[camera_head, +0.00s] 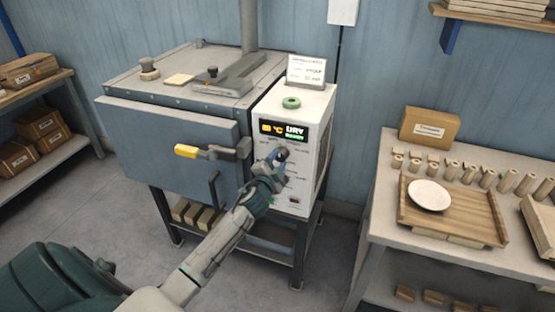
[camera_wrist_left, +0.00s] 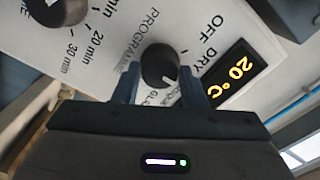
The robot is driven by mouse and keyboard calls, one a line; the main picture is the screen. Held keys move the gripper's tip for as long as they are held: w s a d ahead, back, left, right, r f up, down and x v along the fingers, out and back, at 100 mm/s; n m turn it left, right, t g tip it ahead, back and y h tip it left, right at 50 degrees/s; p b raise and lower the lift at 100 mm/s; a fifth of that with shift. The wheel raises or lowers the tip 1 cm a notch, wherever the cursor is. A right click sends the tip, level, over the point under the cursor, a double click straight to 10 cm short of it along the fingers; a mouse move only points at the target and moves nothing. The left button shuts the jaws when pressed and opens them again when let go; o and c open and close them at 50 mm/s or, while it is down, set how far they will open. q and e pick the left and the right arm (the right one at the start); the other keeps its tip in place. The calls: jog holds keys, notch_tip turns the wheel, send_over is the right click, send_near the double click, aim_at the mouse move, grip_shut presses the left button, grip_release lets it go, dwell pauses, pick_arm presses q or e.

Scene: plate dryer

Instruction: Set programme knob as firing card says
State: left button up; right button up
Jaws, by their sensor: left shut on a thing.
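The programme knob (camera_wrist_left: 160,66) is black and round with a white mark, on the white control box (camera_head: 318,155) of the kiln. My left gripper (camera_head: 278,157) is shut on it; in the left wrist view its blue fingers stand on both sides of the knob. The mark points to the lower right of that picture, and the fingers hide part of the labels around it. OFF and DRY show to its right. The firing card (camera_head: 306,70) stands on the box, too small to read. My right gripper is out of view.
A timer knob (camera_wrist_left: 58,10) with minute marks is beside the programme knob. The kiln door (camera_head: 170,146) is closed, with a yellow-tipped handle (camera_head: 187,151). A green ring (camera_head: 291,103) lies on the box. A table at right holds a wooden tray (camera_head: 475,222) with a white plate (camera_head: 429,195).

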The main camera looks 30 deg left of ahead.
pick_arm(q)
jog(key=shift+m+p, duration=0.55)
jog(key=shift+m, duration=1.35)
jog(key=o, duration=1)
jog(key=shift+s+d+f, duration=0.1)
jog(key=shift+s, duration=0.2)
jog(key=b+v, duration=0.3)
jog(key=v, duration=0.7)
